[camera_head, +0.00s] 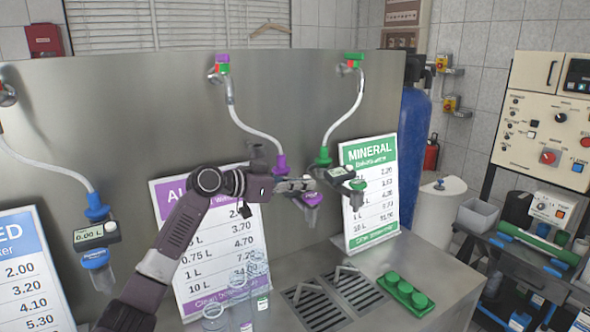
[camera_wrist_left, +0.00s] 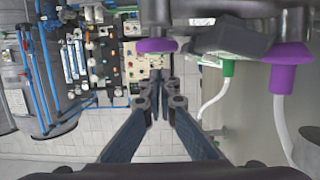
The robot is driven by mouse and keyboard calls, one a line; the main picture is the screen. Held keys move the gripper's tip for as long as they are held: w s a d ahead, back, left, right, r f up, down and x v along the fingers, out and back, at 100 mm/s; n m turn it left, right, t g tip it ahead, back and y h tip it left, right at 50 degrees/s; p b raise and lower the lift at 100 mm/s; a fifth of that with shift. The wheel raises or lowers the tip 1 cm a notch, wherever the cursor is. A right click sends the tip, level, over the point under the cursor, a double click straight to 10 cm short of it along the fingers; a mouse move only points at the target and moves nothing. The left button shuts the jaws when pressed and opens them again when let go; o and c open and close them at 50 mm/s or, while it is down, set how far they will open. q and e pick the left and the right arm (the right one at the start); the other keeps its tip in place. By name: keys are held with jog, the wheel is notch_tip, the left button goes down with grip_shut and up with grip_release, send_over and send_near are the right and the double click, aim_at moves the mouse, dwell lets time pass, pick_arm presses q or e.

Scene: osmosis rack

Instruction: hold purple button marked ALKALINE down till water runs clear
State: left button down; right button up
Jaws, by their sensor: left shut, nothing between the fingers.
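The alkaline dispenser hangs on a white hose with a purple collar (camera_head: 280,165), which also shows in the wrist view (camera_wrist_left: 290,72). Its purple button (camera_head: 312,198) is partly covered by my left gripper (camera_head: 312,184), so its lettering is not readable. In the wrist view the purple button (camera_wrist_left: 156,45) shows edge-on just above my shut, empty left fingers (camera_wrist_left: 163,84). I cannot tell whether they touch it. A clear nozzle (camera_head: 311,217) hangs below the button; I cannot make out any water. My right gripper is not in view.
The green-collared mineral dispenser (camera_head: 323,157) hangs close on the right. Price signs (camera_head: 368,190) lean on the steel back wall. Clear bottles (camera_head: 258,275) stand below on the counter, left of the drain grates (camera_head: 320,302). A green block (camera_head: 405,294) sits at right.

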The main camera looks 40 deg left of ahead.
aim_at(305, 199)
pick_arm(q)
jog(key=shift+s+f, duration=0.1)
jog(key=shift+f, duration=0.85)
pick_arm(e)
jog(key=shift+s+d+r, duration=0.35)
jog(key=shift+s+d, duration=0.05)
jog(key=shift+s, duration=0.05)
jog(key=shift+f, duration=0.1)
pick_arm(q)
jog(key=shift+f+b, duration=0.95)
jog(key=shift+b, duration=0.1)
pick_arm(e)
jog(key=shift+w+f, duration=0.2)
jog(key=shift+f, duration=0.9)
pick_arm(q)
jog(key=shift+f, duration=0.15)
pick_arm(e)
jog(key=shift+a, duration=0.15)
